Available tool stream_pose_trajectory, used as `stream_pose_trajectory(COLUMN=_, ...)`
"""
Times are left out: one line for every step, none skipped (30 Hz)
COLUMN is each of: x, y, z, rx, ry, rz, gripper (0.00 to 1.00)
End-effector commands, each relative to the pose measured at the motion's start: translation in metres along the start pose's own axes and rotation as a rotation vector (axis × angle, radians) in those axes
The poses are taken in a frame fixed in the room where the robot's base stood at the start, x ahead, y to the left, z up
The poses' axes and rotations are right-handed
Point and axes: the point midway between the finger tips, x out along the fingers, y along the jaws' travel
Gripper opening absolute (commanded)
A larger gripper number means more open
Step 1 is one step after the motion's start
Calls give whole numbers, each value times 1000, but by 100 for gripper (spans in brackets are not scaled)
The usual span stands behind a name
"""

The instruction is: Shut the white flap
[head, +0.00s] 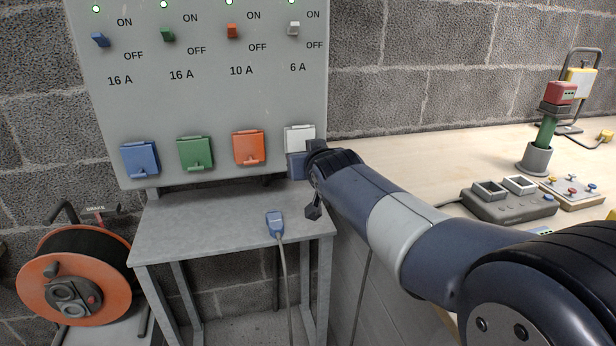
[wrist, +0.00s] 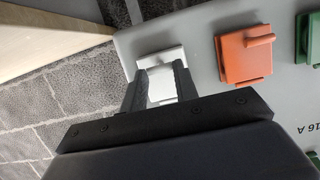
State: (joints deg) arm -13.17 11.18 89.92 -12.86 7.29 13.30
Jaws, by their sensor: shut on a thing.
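The white flap (head: 299,133) is at the right end of the row of flaps on the grey panel, under the 6 A switch. My gripper (head: 300,165) is right at it, and its fingers are largely hidden in the head view. In the wrist view, the two fingers (wrist: 161,86) are shut on the white flap (wrist: 160,56), one on each side of its near part. How far the flap stands from the panel is hard to tell.
The orange flap (head: 249,148) is close beside the white one, with green (head: 195,154) and blue (head: 140,158) flaps further left. A blue plug (head: 275,222) with a cable lies on the grey table (head: 190,235) below. A wooden bench (head: 430,150) stands at right.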

Motion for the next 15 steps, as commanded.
stream_pose_trajectory(x=3, y=0, z=8, rx=0, ry=15, rz=0, gripper=0)
stream_pose_trajectory(x=4, y=0, z=8, rx=0, ry=22, rz=0, gripper=0)
stream_pose_trajectory(x=4, y=0, z=8, rx=0, ry=31, rz=0, gripper=0)
stream_pose_trajectory(x=4, y=0, z=7, rx=0, ry=38, rz=0, gripper=0)
stream_pose_trajectory(x=4, y=0, z=7, rx=0, ry=44, rz=0, gripper=0)
stream_pose_trajectory(x=5, y=0, z=7, rx=0, ry=51, rz=0, gripper=0)
stream_pose_trajectory(x=5, y=0, z=7, rx=0, ry=56, rz=0, gripper=0)
stream_pose_trajectory(x=5, y=0, z=7, rx=0, ry=60, rz=0, gripper=0)
stream_pose_trajectory(x=5, y=0, z=6, rx=0, ry=65, rz=0, gripper=0)
stream_pose_trajectory(x=6, y=0, z=6, rx=0, ry=68, rz=0, gripper=0)
stream_pose_trajectory(x=6, y=0, z=6, rx=0, ry=72, rz=0, gripper=0)
stream_pose_trajectory(x=6, y=0, z=6, rx=0, ry=75, rz=0, gripper=0)
stream_pose_trajectory(x=6, y=0, z=5, rx=0, ry=77, rz=0, gripper=0)
stream_pose_trajectory(x=6, y=0, z=5, rx=0, ry=79, rz=0, gripper=0)
stream_pose_trajectory(x=6, y=0, z=5, rx=0, ry=82, rz=0, gripper=0)
